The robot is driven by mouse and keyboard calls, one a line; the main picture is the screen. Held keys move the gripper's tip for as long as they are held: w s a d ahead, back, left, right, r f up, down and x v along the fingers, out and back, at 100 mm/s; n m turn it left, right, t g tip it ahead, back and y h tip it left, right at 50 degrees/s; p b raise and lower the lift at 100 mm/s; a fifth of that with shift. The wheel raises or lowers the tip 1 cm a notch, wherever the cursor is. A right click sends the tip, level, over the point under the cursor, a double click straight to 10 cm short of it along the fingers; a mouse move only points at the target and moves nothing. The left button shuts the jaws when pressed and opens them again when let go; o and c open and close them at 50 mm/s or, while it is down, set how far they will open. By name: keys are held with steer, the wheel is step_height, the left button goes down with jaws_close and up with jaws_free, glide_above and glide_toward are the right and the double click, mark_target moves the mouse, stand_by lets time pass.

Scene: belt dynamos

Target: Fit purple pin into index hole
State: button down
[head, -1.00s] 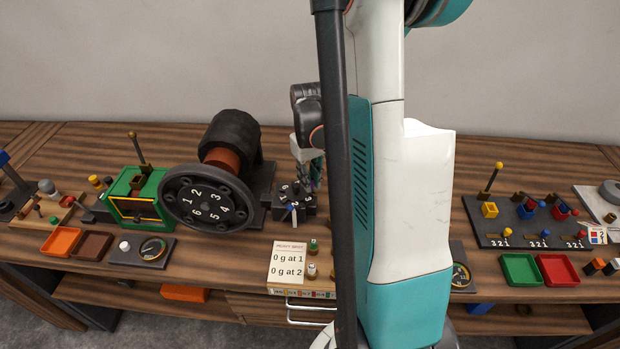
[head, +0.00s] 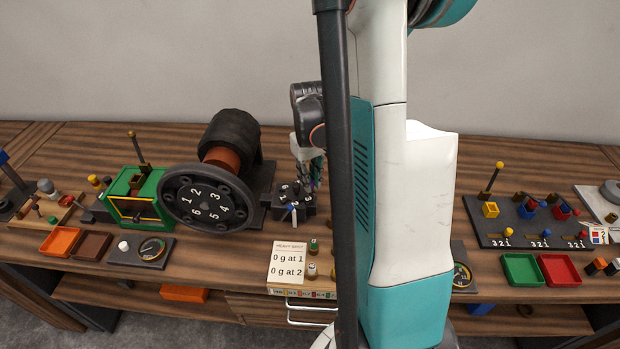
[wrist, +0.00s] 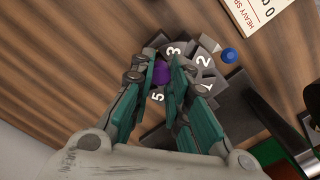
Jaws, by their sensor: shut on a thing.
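The purple pin (wrist: 161,72) shows in the wrist view between the fingertips of my gripper (wrist: 163,66), which is shut on it. The pin is over the dark numbered index block (wrist: 205,62), whose labels 2, 3 and 5 can be read. The same block (head: 292,196) stands right of the big numbered wheel in the head view. The pin's lower end and the index hole are hidden, so I cannot tell whether the pin is in the hole. My gripper (head: 316,180) is partly hidden by my arm in the head view.
A blue-tipped knob (wrist: 229,56) sticks out at the front of the block. The large numbered wheel (head: 205,200) stands close on the left. A card reading 0 g at 1 and 2 (head: 287,262) stands in front, beside small capped weights (head: 312,248).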

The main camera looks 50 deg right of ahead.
steer(key=shift+f+b, duration=0.9)
steer(key=shift+f, duration=0.15)
steer(key=c, duration=1.5)
jaws_free()
steer(key=shift+o, duration=0.2)
steer(key=shift+r, duration=0.1)
step_height(320, 180, up, 12)
steer(key=shift+w, duration=0.25)
steer(key=shift+d, duration=0.1)
